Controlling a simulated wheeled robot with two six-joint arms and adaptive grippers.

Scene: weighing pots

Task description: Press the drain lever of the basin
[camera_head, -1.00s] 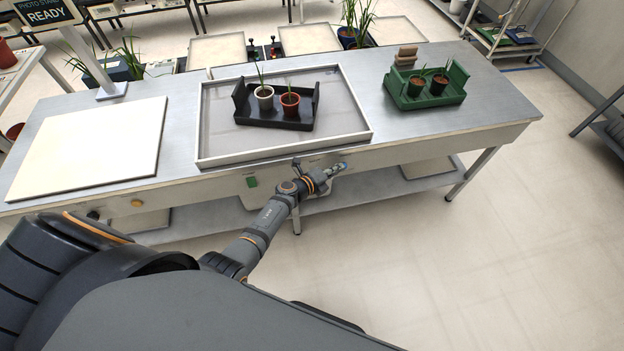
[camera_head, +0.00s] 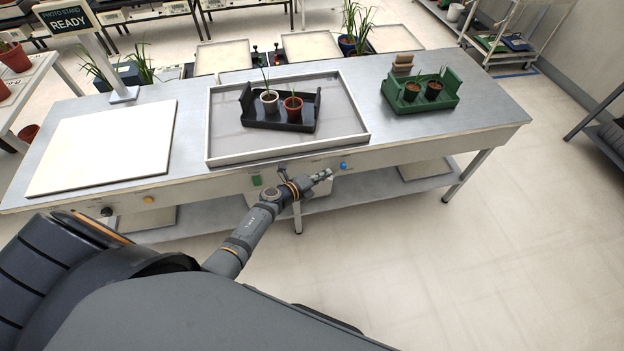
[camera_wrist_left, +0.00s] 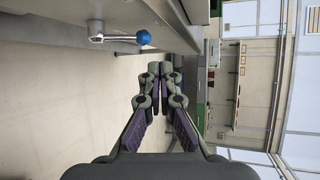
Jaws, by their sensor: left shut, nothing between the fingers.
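The basin (camera_head: 290,152) is a shallow rimmed tray set in the metal bench. Its drain lever (camera_head: 344,165) shows as a blue knob on the bench's front face, below the basin's right front corner. In the left wrist view the lever (camera_wrist_left: 143,37) is a metal rod ending in a blue ball, at upper left. My left gripper (camera_head: 327,174) is shut and empty in front of the bench, just left of the knob and apart from it. In the wrist view its fingertips (camera_wrist_left: 165,70) are below and right of the ball. My right gripper is not in view.
A black carrier (camera_head: 262,122) with two potted plants stands in the basin. A green carrier (camera_head: 450,98) with two pots stands to its right. A white board (camera_head: 105,145) lies at left. A green button (camera_head: 256,180) is on the bench front. The floor at right is clear.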

